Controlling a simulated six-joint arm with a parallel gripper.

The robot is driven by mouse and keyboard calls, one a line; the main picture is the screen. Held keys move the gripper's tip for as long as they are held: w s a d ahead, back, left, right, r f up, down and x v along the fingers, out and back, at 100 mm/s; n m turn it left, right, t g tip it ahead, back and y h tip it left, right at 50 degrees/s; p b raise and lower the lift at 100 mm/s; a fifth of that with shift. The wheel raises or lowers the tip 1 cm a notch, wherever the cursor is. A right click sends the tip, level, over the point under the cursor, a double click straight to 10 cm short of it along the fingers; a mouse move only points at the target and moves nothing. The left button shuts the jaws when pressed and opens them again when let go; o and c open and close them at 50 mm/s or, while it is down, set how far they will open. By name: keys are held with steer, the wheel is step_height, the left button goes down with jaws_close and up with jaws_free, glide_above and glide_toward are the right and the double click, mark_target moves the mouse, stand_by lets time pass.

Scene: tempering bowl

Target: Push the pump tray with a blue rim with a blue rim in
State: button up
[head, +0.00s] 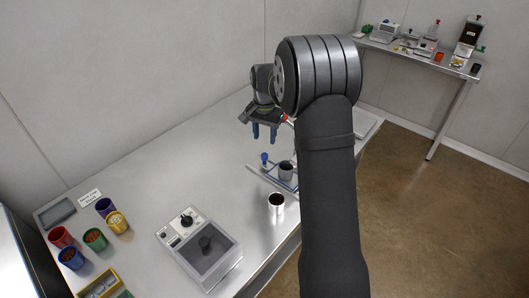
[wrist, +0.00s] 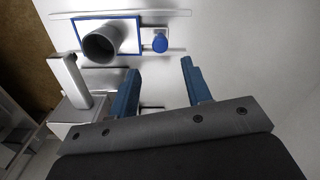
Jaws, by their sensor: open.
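The pump tray with a blue rim (wrist: 108,18) lies between two pale rails, and a grey cup (wrist: 103,43) stands on it. A blue round knob (wrist: 160,43) sticks out from the tray's right end in the wrist view. In the head view the knob (head: 264,158) and the grey cup (head: 286,170) also show, while my arm hides part of the tray area. My gripper (wrist: 161,68) is open and empty, its blue fingers apart above the bench. In the wrist view the knob lies just beyond the gap between the fingertips; they look apart from it.
A white cup with dark contents (head: 276,203) stands in front of the rails. A grey-lidded machine (head: 200,249) and several coloured cups (head: 95,239) are at the left. A pale metal bracket (wrist: 70,80) stands beside the tray. The bench between is clear.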

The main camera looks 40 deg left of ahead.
mark_target(265, 154)
step_height(265, 154, down, 8)
steer(key=shift+f, duration=0.1)
steer(key=shift+c, duration=0.3)
steer(key=shift+d, duration=0.1)
jaws_close()
